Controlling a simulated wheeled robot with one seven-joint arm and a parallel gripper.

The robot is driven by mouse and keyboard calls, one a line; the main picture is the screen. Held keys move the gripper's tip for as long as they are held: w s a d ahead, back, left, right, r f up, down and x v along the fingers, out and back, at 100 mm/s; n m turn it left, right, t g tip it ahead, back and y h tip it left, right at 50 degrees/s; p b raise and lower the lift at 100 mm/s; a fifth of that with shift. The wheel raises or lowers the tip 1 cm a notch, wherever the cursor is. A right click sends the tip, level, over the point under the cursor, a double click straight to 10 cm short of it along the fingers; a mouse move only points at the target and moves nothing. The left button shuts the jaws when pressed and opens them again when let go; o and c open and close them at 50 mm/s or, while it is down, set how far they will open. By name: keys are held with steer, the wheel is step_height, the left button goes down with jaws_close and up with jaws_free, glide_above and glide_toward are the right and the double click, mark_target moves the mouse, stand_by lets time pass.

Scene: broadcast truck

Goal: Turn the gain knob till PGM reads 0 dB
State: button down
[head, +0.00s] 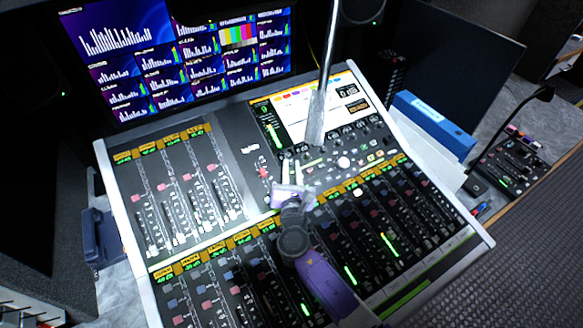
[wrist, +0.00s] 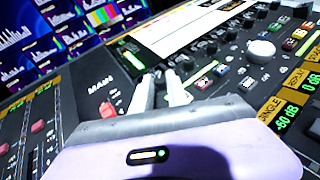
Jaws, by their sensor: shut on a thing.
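My gripper (head: 291,170) reaches over the mixing console (head: 107,160), with its pale fingers at the left end of the knob row below the console's screen. In the wrist view its two fingertips (wrist: 161,79) are close together, shut on what appears to be the gain knob. That knob is mostly hidden between the fingers, and its pointer cannot be seen. A level meter (head: 275,135) with a green bar is just left of the console's screen; it also shows in the wrist view (wrist: 133,60). I cannot read a PGM value.
More black knobs (wrist: 209,47) run to the right of my fingers. A large white knob (wrist: 261,50) and lit buttons are near. A gooseneck lamp or microphone stem (head: 322,90) rises behind the gripper. Faders (head: 165,185) fill the console's left and front. A blue binder (head: 430,125) lies right.

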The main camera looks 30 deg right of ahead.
steer(key=shift+r, duration=0.15)
steer(key=c, duration=1.3)
jaws_free()
steer(key=v, duration=0.7)
steer(key=shift+s+a+b, duration=0.15)
steer(key=shift+s+b, duration=0.2)
